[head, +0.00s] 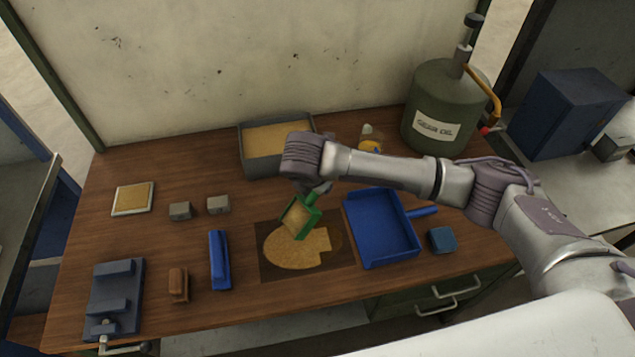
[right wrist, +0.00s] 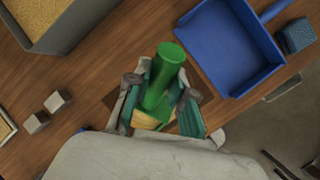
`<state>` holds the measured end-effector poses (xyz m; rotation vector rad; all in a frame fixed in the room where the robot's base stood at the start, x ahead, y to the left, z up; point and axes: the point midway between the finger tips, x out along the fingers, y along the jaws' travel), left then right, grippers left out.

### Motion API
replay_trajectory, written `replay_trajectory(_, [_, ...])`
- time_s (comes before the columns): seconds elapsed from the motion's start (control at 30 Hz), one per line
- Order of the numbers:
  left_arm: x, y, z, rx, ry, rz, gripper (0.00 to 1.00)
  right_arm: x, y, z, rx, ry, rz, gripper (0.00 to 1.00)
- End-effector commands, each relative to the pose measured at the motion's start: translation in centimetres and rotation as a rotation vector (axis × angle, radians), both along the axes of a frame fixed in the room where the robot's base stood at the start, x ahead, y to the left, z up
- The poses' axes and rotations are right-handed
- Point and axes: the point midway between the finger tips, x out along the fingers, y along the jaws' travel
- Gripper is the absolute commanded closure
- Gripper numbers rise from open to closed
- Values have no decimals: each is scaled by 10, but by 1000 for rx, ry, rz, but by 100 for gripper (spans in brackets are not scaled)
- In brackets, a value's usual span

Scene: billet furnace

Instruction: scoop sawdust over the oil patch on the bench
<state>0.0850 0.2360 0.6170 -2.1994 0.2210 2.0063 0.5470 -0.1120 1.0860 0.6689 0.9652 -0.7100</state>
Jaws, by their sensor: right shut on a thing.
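The green scoop (head: 303,214) is tilted low over the oil patch, with sawdust in its bowl. My right gripper (head: 318,189) is shut on the scoop's handle; in the right wrist view the green handle (right wrist: 164,78) stands between its fingers (right wrist: 162,98). Sawdust (head: 292,249) lies spread over much of the dark oil patch (head: 340,258) on the bench, with dark surface showing around it. I cannot tell whether the scoop touches the sawdust. The grey sawdust bin (head: 262,166) stands behind, well filled. My left gripper is out of view.
A blue dustpan (head: 382,228) and a blue block (head: 442,240) lie to the right. A blue brush (head: 219,260), a brown brush (head: 178,285) and two grey blocks (head: 218,204) lie left. A green oil can (head: 440,105) stands at the back right.

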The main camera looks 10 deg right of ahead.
Motion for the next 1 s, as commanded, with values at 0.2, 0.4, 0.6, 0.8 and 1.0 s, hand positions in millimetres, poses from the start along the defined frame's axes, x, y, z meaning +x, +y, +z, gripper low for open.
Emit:
replay_trajectory(0.2, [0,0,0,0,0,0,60,0,-12,0,-1,0,-1,100])
replay_trajectory(0.4, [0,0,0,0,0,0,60,0,-20,0,0,1,-1,100])
replay_trajectory(0.6, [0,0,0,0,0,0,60,0,-24,0,0,0,-1,100])
replay_trajectory(0.8, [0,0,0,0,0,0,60,0,-31,0,0,0,-2,100])
replay_trajectory(1.0, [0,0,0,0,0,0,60,0,-41,0,0,1,-1,100])
